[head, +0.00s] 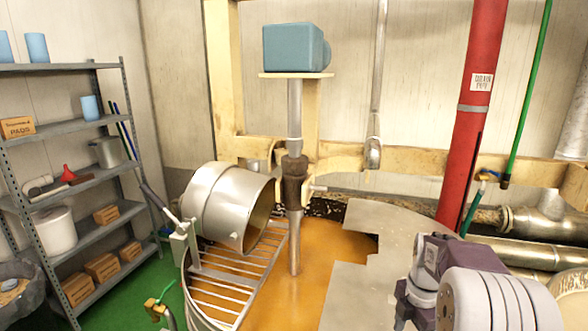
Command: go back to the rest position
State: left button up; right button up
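Part of my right arm, purple and pale grey, shows at the lower right, in front of the grey kettle cover. No gripper fingers show on it. My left arm and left gripper are not in the head view. The large kettle (335,250) holds an orange-brown mass around a vertical steel stirrer shaft (295,225). A blue-grey motor (292,48) sits on top of the shaft. A slatted metal grate (240,275) covers the kettle's left part. A tilted steel drum (228,205) lies above the grate, its open end facing right.
A grey shelf rack (75,195) with boxes, blue cups and pots stands at the left. A red pipe (475,110) rises behind the kettle at the right, with a green hose (527,90) beside it. Green floor (155,268) shows between rack and kettle.

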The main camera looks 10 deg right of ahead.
pick_arm(q)
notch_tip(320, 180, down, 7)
jog(key=b, duration=0.5)
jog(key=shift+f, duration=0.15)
pick_arm(e)
jog(key=s+a+f+m, duration=0.3)
jog(key=a+f+m, duration=0.4)
jog(key=a+m, duration=0.2)
jog(key=s+a+f+m+t, duration=0.1)
jog(key=s+a+f+m, duration=0.3)
jog(key=a+f+m, duration=0.4)
jog(key=shift+a+m, duration=0.55)
jog(key=shift+m, duration=0.15)
